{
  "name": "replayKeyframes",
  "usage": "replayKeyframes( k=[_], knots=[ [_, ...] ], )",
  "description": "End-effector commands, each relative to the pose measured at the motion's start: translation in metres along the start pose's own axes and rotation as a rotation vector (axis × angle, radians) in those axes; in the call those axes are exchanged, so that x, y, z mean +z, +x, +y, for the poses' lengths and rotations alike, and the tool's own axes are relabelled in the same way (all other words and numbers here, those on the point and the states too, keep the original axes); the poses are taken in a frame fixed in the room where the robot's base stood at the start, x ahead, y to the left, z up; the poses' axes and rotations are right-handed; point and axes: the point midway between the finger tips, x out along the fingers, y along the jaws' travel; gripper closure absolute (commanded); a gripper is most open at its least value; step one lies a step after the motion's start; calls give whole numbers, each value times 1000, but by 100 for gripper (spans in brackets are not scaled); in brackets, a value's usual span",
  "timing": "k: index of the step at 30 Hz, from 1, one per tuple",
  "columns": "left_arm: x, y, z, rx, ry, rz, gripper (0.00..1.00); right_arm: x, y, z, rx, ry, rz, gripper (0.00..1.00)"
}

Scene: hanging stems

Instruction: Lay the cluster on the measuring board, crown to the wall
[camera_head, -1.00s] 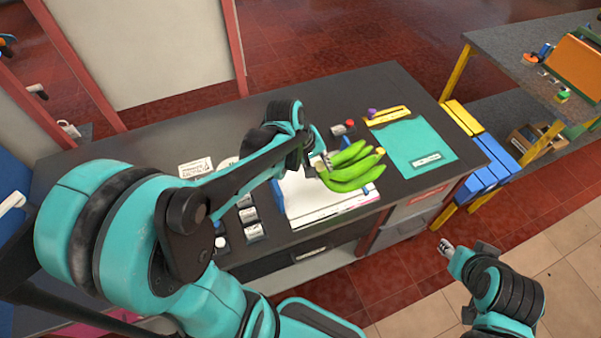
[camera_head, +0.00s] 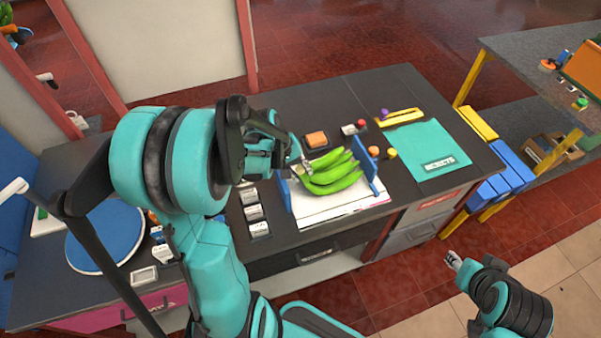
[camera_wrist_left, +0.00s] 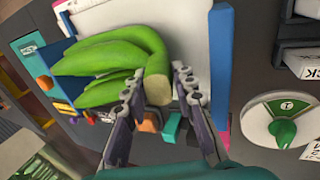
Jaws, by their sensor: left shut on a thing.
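The cluster of green bananas (camera_head: 333,176) is over the white measuring board (camera_head: 345,203), its fingers pointing right in the head view. A blue wall (camera_head: 285,190) stands at the board's left end and another blue piece (camera_head: 366,168) at its right. My left gripper (camera_head: 302,162) is shut on the cluster's crown end. In the left wrist view the pale cut crown (camera_wrist_left: 158,88) sits between the fingers, a little apart from the blue wall (camera_wrist_left: 221,65). I cannot tell whether the cluster touches the board. My right gripper (camera_head: 453,260) is off the counter's front; its jaw state is unclear.
An orange block (camera_head: 317,139) and a red button (camera_head: 360,123) are behind the board. Orange (camera_head: 373,151) and yellow (camera_head: 391,154) balls are right of it, near a teal REJECTS mat (camera_head: 428,148). Labelled blocks (camera_head: 254,213) and a blue disc (camera_head: 105,236) are left.

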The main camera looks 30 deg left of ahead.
Motion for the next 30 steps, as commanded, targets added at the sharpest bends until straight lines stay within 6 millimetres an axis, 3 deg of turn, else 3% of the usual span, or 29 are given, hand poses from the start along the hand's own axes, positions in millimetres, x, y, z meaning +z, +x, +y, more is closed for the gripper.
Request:
replayKeyframes(
  k=[10, 11, 12, 23, 30],
  knots=[
    [0, 3, 0, 2, 0, 0, 100, 1, 2, 0, 0, 0, 0, 60],
    [0, 3, -1, 0, 0, 0, 71, 2, 2, 0, 0, 0, 0, 60],
    [0, 3, -1, 0, 0, 0, 65, 1, 2, 0, 0, 0, 0, 60],
    [0, -2, 1, 0, 0, 0, 65, -2, -2, 0, 0, 0, 0, 60],
    [0, -46, 1, 0, -3, 0, 65, -10, -14, 0, 0, 0, 0, 60]
  ],
)
